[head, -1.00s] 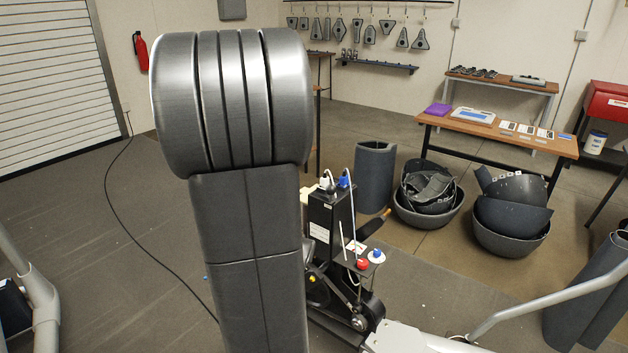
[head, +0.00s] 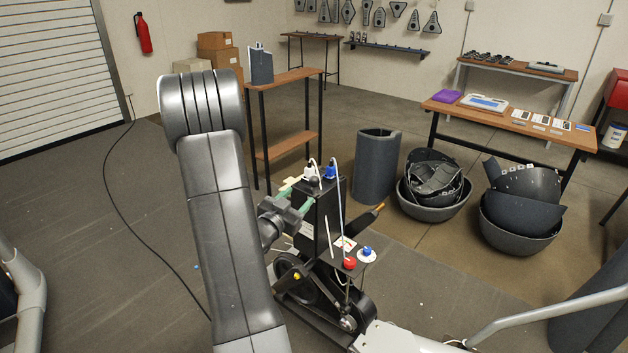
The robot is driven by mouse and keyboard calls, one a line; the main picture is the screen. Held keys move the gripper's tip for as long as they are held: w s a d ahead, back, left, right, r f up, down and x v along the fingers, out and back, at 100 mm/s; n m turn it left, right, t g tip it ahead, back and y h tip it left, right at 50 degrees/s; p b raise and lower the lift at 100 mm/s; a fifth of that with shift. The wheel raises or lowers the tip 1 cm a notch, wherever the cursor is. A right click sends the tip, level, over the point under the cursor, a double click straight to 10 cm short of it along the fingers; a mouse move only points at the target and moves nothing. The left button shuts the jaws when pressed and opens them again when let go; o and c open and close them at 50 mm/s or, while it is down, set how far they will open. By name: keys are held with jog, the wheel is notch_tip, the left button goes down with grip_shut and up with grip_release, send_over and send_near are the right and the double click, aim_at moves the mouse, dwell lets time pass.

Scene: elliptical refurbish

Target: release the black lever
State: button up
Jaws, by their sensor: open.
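A black upright unit (head: 322,222) stands on the elliptical's black base, with white and blue plugs on its top. A black bar (head: 364,223) with an orange tip sticks out to the right behind it; it looks like a lever, but I cannot tell for certain that it is the black lever. My gripper (head: 292,192) is at the upper left side of the unit, with greenish fingers open. My wrist and the unit partly hide the fingertips, and I cannot tell whether they touch anything.
A red knob (head: 349,263) and a blue knob (head: 367,251) sit beside the unit. A grey cylinder (head: 376,168) and bins of dark covers (head: 435,212) stand behind. A wooden shelf table (head: 286,78) stands behind my arm.

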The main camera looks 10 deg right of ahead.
aim_at(311, 184)
jog(key=p+x, duration=0.1)
jog(key=x, duration=0.9)
jog(key=shift+w+d+p, duration=0.15)
jog(key=shift+w+p, duration=0.05)
jog(key=shift+p, duration=0.2)
